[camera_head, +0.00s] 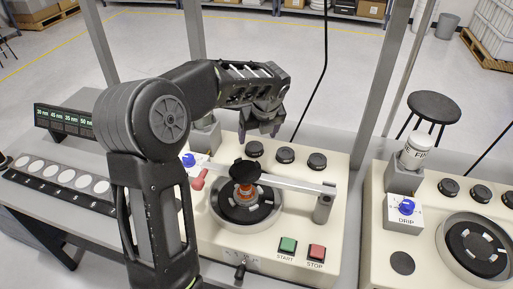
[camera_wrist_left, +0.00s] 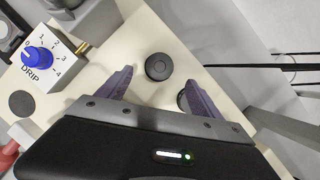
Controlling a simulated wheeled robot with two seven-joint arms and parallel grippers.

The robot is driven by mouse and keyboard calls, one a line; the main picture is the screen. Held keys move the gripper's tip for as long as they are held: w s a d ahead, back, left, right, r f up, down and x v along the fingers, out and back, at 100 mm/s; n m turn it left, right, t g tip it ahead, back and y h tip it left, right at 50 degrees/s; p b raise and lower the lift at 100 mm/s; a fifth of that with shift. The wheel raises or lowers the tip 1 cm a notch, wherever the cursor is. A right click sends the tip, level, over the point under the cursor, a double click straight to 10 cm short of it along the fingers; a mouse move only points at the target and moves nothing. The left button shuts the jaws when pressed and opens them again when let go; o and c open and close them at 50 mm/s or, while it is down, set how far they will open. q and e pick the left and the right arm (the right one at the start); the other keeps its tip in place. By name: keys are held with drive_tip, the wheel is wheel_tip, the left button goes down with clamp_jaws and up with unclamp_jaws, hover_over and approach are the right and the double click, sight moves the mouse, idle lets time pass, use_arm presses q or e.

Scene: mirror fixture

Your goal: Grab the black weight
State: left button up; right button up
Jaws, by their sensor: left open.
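Several round black weights stand in a row along the back of the cream fixture: a left one (camera_head: 254,148), a middle one (camera_head: 285,155) and a right one (camera_head: 317,161). My left gripper (camera_head: 261,132) is open and empty, with purple fingers, above and behind the left end of this row. In the left wrist view, a black weight (camera_wrist_left: 158,67) shows in the gap between the fingertips (camera_wrist_left: 160,82), just beyond them. A second dark disc (camera_wrist_left: 182,100) is partly hidden by the right-hand finger. My right gripper is in neither view.
A metal bar (camera_head: 290,181) spans the fixture above a round plate (camera_head: 222,208). A blue DRIP knob (camera_wrist_left: 38,57) sits on a white box at the left. Green START (camera_head: 288,244) and red STOP (camera_head: 317,252) buttons are in front. A second fixture (camera_head: 376,236) stands at right.

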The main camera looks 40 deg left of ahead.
sight(255, 146)
use_arm(q)
drive_tip(key=shift+x, duration=0.85)
drive_tip(key=shift+f, duration=0.1)
drive_tip(key=p+x, duration=0.1)
drive_tip(key=x, duration=0.4)
drive_tip(key=shift+s+f, duration=0.1)
drive_tip(key=shift+c, duration=0.4)
clamp_jaws()
idle(0.3)
